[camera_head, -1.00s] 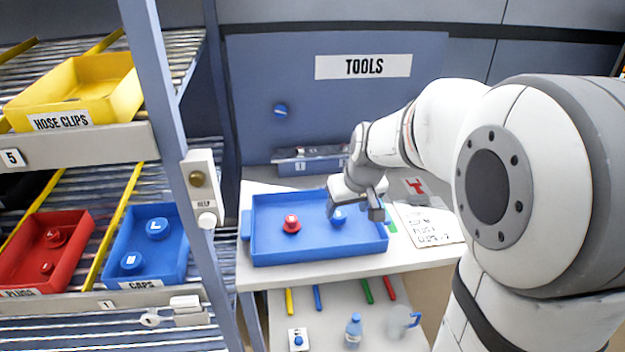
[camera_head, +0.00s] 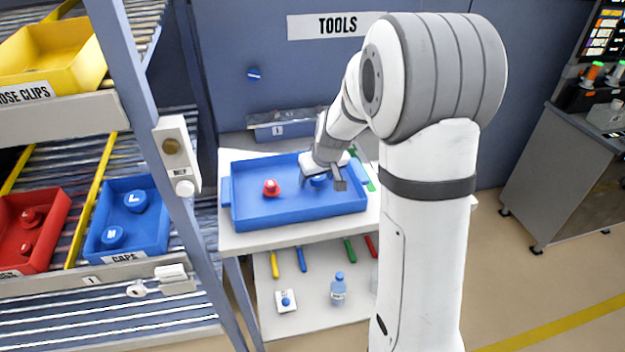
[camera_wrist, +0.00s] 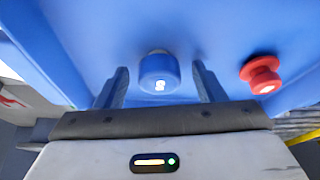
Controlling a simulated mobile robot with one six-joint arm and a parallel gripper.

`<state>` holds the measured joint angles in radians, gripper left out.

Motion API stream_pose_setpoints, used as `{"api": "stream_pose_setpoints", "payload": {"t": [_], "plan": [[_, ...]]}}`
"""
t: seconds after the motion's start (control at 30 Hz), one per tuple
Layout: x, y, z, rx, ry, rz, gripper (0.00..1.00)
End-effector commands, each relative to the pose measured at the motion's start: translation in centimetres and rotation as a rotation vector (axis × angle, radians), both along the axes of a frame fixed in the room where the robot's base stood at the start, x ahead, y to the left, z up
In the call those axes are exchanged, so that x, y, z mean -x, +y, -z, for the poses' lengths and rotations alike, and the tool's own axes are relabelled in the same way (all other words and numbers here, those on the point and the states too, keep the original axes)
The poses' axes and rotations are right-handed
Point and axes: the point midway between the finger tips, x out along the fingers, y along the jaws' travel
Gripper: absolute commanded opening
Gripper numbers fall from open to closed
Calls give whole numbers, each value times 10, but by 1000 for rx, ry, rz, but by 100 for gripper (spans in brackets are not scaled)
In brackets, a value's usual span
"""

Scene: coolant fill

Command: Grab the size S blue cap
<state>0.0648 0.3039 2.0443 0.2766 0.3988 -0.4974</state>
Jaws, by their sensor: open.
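The size S blue cap (camera_wrist: 160,72) stands on the floor of the blue tray (camera_head: 262,218), its S mark showing in the wrist view. In the head view the cap (camera_head: 318,181) is partly hidden by my gripper (camera_head: 322,183). In the wrist view my gripper (camera_wrist: 158,82) is open, with one finger on each side of the cap. I see gaps between the cap and both fingers.
A red plug (camera_head: 271,188) stands in the same tray, to the left of the cap. The blue CAPS bin (camera_head: 100,252) with other blue caps and a red bin (camera_head: 38,262) are on the shelf at left. A bottle (camera_head: 338,288) stands on the lower shelf.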

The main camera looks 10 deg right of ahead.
Motion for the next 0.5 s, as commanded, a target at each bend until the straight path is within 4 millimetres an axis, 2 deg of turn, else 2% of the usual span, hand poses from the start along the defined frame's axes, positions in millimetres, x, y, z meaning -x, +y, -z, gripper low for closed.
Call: {"api": "stream_pose_setpoints", "payload": {"t": [0.13, 0.5], "plan": [[0, 0, 0, 0, 0, 0, 63], [0, -1, 0, 0, 0, 1, 33]]}}
